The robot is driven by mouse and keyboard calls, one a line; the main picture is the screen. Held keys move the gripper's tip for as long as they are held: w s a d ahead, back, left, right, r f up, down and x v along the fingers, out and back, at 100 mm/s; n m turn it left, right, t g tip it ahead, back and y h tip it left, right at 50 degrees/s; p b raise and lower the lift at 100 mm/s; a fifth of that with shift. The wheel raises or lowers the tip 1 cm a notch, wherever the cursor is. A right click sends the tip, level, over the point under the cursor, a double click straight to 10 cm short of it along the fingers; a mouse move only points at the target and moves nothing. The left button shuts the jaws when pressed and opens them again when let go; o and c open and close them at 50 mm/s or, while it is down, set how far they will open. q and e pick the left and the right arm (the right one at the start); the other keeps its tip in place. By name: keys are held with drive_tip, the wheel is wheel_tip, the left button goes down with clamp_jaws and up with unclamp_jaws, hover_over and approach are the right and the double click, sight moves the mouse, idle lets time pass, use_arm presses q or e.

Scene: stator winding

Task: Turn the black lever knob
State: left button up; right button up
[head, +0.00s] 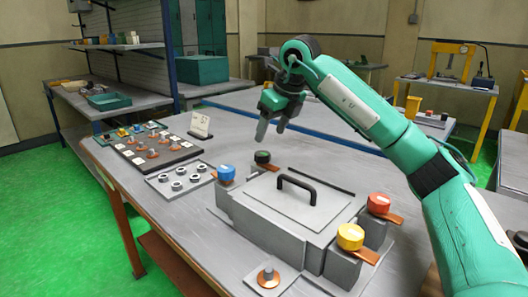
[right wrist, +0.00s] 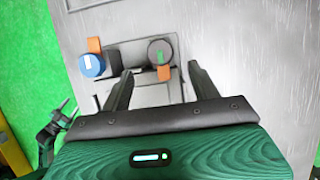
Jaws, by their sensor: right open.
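The black lever knob (head: 262,157) stands at the back left corner of the grey housing (head: 262,222) on the table. In the right wrist view the knob (right wrist: 160,50) is round and dark, with an orange lever tab beside it. My right gripper (head: 271,130) is open and empty above and behind the knob. In the right wrist view its two fingers (right wrist: 160,72) point toward the knob, one on each side in the picture, apart from it. A dark green jointed part (right wrist: 48,138) at the left edge there looks like my left gripper; its jaws are unclear.
Blue (head: 226,173), red (head: 379,203) and yellow (head: 350,237) knobs stand at the housing's other corners. A black handle (head: 297,184) rises from its lid. A plate with several nuts (head: 182,182) and a dark parts tray (head: 155,150) lie left.

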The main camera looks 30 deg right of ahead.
sight(263, 153)
drive_tip(key=x, duration=0.7)
drive_tip(key=shift+w+f+b, duration=0.1)
drive_tip(key=shift+b, duration=0.3)
use_arm(q)
drive_tip(key=shift+w+d+r+t+h, duration=0.1)
drive_tip(key=shift+d+t+h, duration=0.15)
drive_tip(key=shift+d+t, duration=0.2)
drive_tip(key=shift+w+d+r+t+h, duration=0.1)
drive_tip(key=shift+d+t+h, duration=0.2)
drive_tip(key=shift+d, duration=0.25)
drive_tip(key=shift+f, duration=0.1)
use_arm(e)
drive_tip(key=c, duration=1)
